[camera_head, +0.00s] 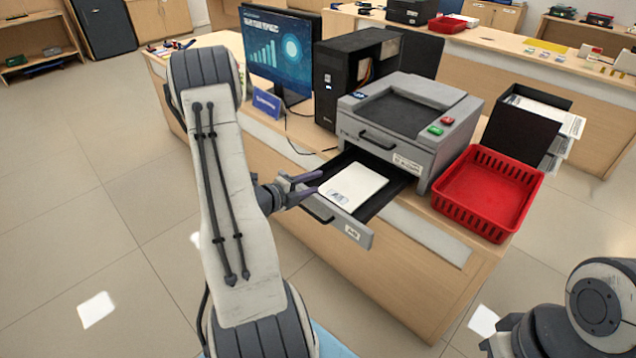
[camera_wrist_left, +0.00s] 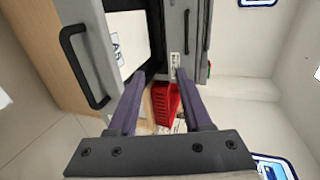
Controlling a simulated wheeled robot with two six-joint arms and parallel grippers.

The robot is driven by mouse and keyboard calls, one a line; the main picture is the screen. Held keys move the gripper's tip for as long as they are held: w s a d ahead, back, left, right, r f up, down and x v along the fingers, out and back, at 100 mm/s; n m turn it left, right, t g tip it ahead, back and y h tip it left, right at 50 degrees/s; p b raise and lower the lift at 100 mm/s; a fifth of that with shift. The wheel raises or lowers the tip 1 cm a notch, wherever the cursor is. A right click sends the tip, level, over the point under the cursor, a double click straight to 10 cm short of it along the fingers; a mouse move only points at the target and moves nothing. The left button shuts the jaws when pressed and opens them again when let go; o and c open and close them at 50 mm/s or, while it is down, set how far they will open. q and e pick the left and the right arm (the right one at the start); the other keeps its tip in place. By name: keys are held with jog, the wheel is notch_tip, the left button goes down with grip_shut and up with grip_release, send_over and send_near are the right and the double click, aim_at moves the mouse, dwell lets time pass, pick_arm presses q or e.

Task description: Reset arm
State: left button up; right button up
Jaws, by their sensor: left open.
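My left gripper (camera_head: 312,184) is open and empty, beside the left edge of the pulled-out drawer in the head view. In the left wrist view its two purple fingers (camera_wrist_left: 160,95) are spread, with nothing between them. The drawer (camera_head: 350,232) of the grey machine (camera_head: 410,118) is open, and a white paper packet (camera_head: 352,186) lies in it. In the left wrist view the packet (camera_wrist_left: 127,42) and the drawer's black handle (camera_wrist_left: 80,68) show at the upper left. Part of my right arm shows at the lower right of the head view; its fingertips are not visible.
A red basket (camera_head: 490,190) stands right of the machine; it also shows in the left wrist view (camera_wrist_left: 163,100). A black paper tray (camera_head: 522,128) is behind it. A computer tower (camera_head: 340,80) and monitor (camera_head: 278,50) stand at the left. The floor at left is clear.

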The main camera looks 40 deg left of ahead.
dwell(0.6)
pick_arm(q)
jog(key=shift+g, duration=0.8)
jog(key=w+d, duration=0.3)
jog(key=shift+w+d+r, duration=0.15)
jog(key=shift+r, duration=0.1)
jog(key=d+r+n+g, duration=0.3)
jog(key=d, duration=0.7)
jog(key=d+r+n+g, duration=0.2)
jog(key=d+n+g, duration=0.1)
jog(key=d, duration=0.6)
jog(key=s+d+r+n+g, duration=0.2)
jog(key=s+d, duration=0.6)
jog(key=s, duration=0.5)
jog(key=s+d+r+n+g, duration=0.3)
jog(key=s+d+g, duration=0.2)
jog(key=s, duration=0.8)
jog(key=d, duration=0.3)
jog(key=shift+s+r+n, duration=0.3)
jog(key=shift+r, duration=0.05)
jog(key=shift+c, duration=0.2)
